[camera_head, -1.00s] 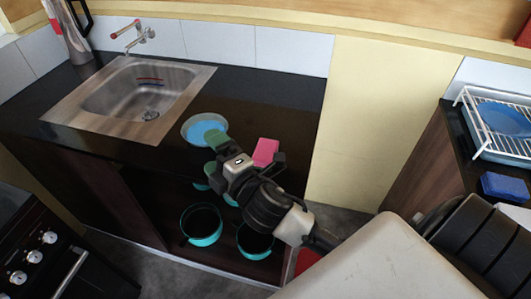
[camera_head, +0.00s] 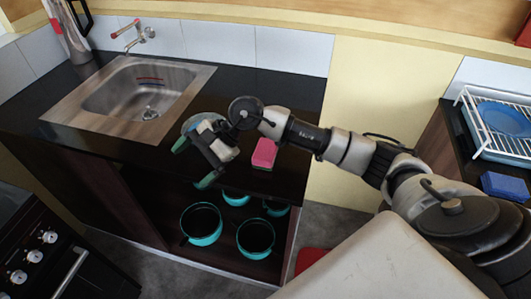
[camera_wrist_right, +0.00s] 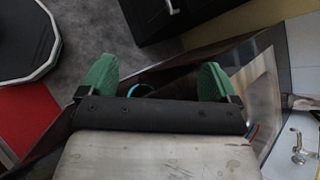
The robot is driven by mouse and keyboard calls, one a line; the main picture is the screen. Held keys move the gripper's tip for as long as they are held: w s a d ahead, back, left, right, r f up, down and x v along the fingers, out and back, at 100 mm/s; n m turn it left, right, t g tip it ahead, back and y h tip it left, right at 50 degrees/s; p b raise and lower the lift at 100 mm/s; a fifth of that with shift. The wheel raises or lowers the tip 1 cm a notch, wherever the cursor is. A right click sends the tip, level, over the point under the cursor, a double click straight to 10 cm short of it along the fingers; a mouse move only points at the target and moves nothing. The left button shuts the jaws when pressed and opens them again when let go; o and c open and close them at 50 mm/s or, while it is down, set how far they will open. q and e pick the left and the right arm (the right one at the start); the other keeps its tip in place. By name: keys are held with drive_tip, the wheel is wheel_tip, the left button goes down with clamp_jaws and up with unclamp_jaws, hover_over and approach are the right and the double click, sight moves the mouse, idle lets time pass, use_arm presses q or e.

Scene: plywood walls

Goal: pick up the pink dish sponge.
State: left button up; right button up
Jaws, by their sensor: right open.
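The pink dish sponge (camera_head: 265,152) lies on the dark countertop (camera_head: 285,105), near its front right part. My right gripper (camera_head: 194,163) is to the left of the sponge, near the counter's front edge, with its green fingertips spread and nothing between them. The right forearm passes just behind and above the sponge. In the right wrist view the open green fingers (camera_wrist_right: 157,78) show over the counter edge and floor; the sponge is not seen there. My left gripper is not in view.
The sink (camera_head: 140,92) is to the left. Teal pots (camera_head: 201,224) stand on the open shelf below. A dish rack (camera_head: 480,130) and blue sponge (camera_head: 505,186) are at the right.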

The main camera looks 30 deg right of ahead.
drive_tip(key=w+d+f+n+h, duration=0.1)
drive_tip(key=w+d+n+h, duration=0.15)
drive_tip(key=d+h, duration=0.7)
drive_tip(key=g, duration=0.2)
approach(265, 148)
drive_tip(key=shift+w+a+f+n+h, duration=0.1)
drive_tip(key=shift+a+f+n+h, duration=0.1)
drive_tip(key=shift+n+h, duration=0.25)
wheel_tip(265, 148, down, 5)
drive_tip(key=shift+r+p, duration=0.2)
drive_tip(key=shift+p, duration=0.45)
drive_tip(key=shift+a+f+p, duration=0.1)
drive_tip(key=shift+f+p, duration=0.3)
drive_tip(key=shift+f, duration=0.15)
drive_tip(key=f, duration=0.1)
drive_tip(key=f+p, duration=0.1)
drive_tip(key=f, duration=0.1)
drive_tip(key=shift+s+a+f, duration=0.2)
drive_tip(key=shift+s+f, duration=0.1)
drive_tip(key=shift+s, duration=0.05)
drive_tip(key=shift+f+p, duration=0.3)
drive_tip(key=shift+f, duration=0.1)
drive_tip(key=shift+c, duration=0.3)
